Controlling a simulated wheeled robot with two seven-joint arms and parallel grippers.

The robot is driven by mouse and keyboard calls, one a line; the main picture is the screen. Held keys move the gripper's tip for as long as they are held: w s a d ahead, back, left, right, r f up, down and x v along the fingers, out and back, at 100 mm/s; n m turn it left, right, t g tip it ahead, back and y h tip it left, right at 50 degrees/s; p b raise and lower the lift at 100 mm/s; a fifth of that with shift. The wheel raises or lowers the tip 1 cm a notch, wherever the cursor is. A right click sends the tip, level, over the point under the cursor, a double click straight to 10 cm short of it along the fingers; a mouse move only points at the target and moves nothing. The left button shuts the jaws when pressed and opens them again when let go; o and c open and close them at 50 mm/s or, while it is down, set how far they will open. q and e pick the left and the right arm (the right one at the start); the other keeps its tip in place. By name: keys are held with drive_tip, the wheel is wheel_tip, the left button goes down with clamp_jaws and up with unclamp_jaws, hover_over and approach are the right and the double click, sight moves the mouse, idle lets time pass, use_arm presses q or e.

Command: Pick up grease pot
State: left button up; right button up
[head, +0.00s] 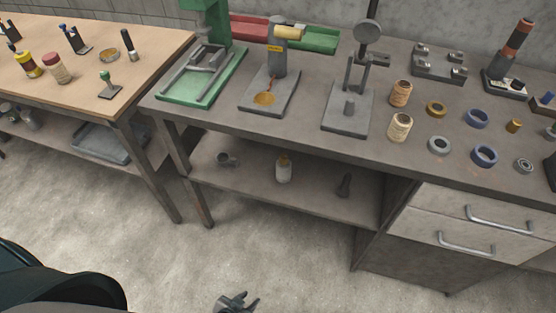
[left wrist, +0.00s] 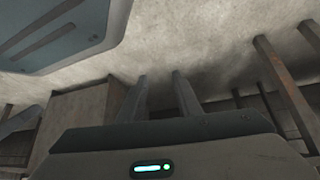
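I cannot tell for sure which thing is the grease pot. A white bottle with a yellowish top (head: 283,168) stands on the lower shelf. My left gripper (head: 237,302) is low over the floor at the bottom of the head view, apart from all of these. In the left wrist view its two fingers (left wrist: 160,85) are spread with nothing between them. My right gripper is not in view.
The grey bench (head: 300,122) holds several stands, twine spools (head: 400,93) and rings (head: 484,156). Its drawers (head: 470,212) are at the lower right. A wooden table (head: 70,90) stands at left. The floor (head: 300,240) before the bench is clear.

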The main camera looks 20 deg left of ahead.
use_arm(q)
drive_tip(key=shift+s+d+f, duration=0.1)
drive_tip(key=shift+s+d, duration=0.05)
drive_tip(key=shift+s, duration=0.2)
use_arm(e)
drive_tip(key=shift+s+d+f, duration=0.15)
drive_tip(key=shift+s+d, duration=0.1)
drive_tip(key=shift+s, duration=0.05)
